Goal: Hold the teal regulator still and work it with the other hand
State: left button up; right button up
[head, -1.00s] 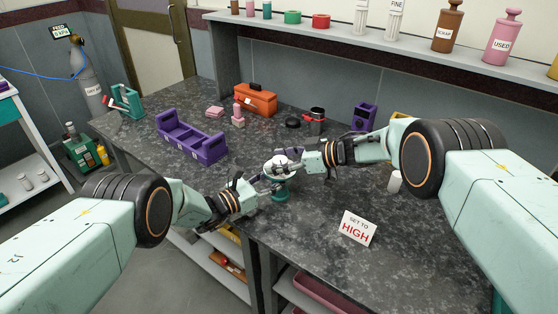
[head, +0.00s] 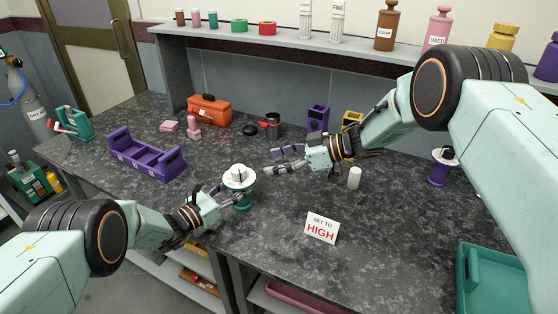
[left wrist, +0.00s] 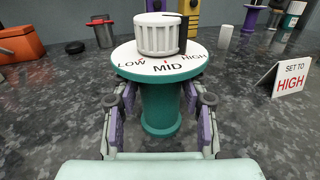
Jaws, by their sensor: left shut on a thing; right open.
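The teal regulator (head: 238,201) stands upright on the dark counter; its teal body (left wrist: 160,108) fills the middle of the left wrist view. On top is a white dial plate marked LOW, MID and HIGH, with a white ribbed knob (left wrist: 160,36). A dark mark on the knob is at its right side, toward HIGH. My left gripper (head: 229,198) is shut on the regulator's body, with a finger on either side. My right gripper (head: 277,161) is open and empty, apart from the knob, to its right. A sign (head: 321,228) reads SET TO HIGH.
A small white cylinder (head: 354,178) stands near the right gripper. A purple regulator-like stand (head: 439,168) is farther right. A purple tray (head: 146,160) and an orange toolbox (head: 210,110) lie left and behind. The counter in front of the sign is clear.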

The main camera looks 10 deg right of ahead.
dwell(0.4)
pick_arm(q)
jog(key=o, duration=1.4)
jog(key=shift+o, duration=0.2)
jog(key=shift+a, duration=0.1)
